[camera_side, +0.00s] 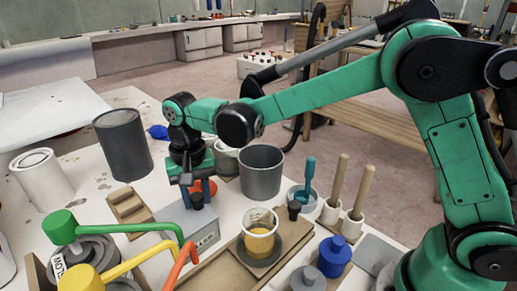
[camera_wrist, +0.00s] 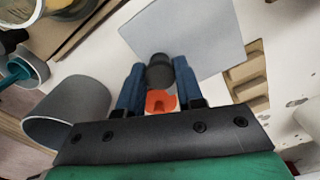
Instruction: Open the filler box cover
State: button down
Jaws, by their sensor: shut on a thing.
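The filler box (camera_side: 207,240) is a low grey box on the white bench in the side view. Its flat grey cover (camera_side: 172,217) lies over its top and looks closed. In the wrist view the cover (camera_wrist: 190,35) is a plain grey panel. My gripper (camera_side: 202,190) points down at the box's far edge, its blue fingers shut on a dark round knob (camera_side: 197,201). The knob (camera_wrist: 160,72) shows between the fingertips in the wrist view, by the cover's edge. The fingers hide part of the knob, and whether it joins the cover is unclear.
An orange piece (camera_side: 205,187) lies behind the fingers. A grey bucket (camera_side: 262,172) stands close right; a dark can (camera_side: 123,144) stands left. Green (camera_side: 112,231), yellow and orange handles rise in front. A wooden tray (camera_side: 128,206) lies left of the box.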

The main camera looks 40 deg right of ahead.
jog(key=d, duration=0.8)
jog(key=shift+d, duration=0.1)
jog(key=c, duration=0.6)
grip_release()
jog(key=shift+o, duration=0.2)
notch_tip(320, 180, up, 6)
jog(key=shift+f, duration=0.15)
